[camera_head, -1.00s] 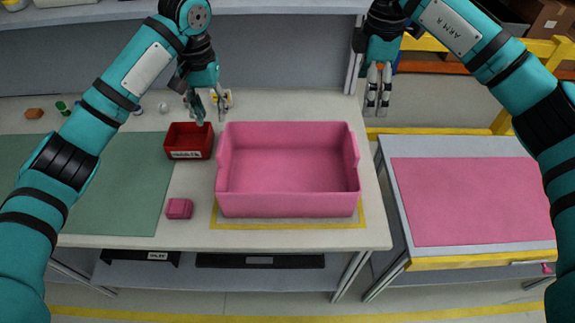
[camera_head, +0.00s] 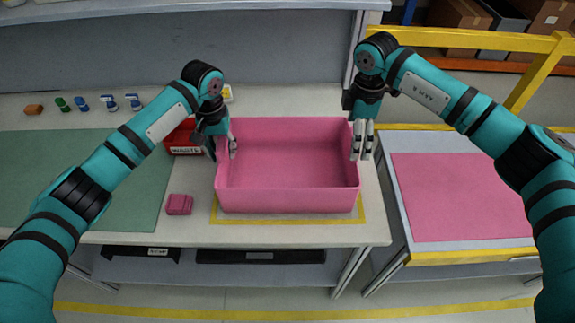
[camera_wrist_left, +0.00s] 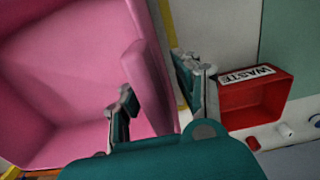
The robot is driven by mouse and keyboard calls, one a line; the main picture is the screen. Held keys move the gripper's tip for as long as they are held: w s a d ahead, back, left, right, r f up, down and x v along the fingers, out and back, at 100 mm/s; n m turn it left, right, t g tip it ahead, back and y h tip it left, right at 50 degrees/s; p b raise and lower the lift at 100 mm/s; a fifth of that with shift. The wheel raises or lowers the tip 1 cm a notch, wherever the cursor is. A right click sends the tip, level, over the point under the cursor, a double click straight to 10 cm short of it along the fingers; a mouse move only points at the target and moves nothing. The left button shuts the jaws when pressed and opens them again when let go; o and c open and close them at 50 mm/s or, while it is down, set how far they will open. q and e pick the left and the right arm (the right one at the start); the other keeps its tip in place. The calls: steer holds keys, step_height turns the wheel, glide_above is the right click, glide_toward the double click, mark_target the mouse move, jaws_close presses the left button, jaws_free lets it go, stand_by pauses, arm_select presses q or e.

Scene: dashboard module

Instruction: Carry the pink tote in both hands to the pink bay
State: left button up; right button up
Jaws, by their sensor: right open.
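The pink tote (camera_head: 288,200) is an empty open box on the white table, inside a yellow outline. My left gripper (camera_head: 222,152) is at the tote's left wall. In the left wrist view its fingers (camera_wrist_left: 156,80) stand apart, one inside the tote (camera_wrist_left: 75,60) and one outside, with the wall between them and a gap visible. My right gripper (camera_head: 362,155) is open at the tote's right wall, fingers pointing down; whether they touch the wall is unclear. The pink bay (camera_head: 460,200) is a flat pink area on a lower stand to the right.
A red bin labelled WASTE (camera_wrist_left: 250,105) stands close left of the tote, partly behind my left arm. A small pink block (camera_head: 179,205) lies front left of the tote. Several small items sit at the back left. A yellow rail (camera_head: 470,40) runs behind the stand.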

arm_select(q)
steer(key=shift+f, duration=1.45)
arm_select(e)
steer(key=shift+f, duration=1.4)
arm_select(q)
steer(key=c, duration=0.6)
arm_select(e)
steer(key=c, duration=0.6)
arm_select(q)
jaws_close()
arm_select(e)
steer(key=c, duration=0.8)
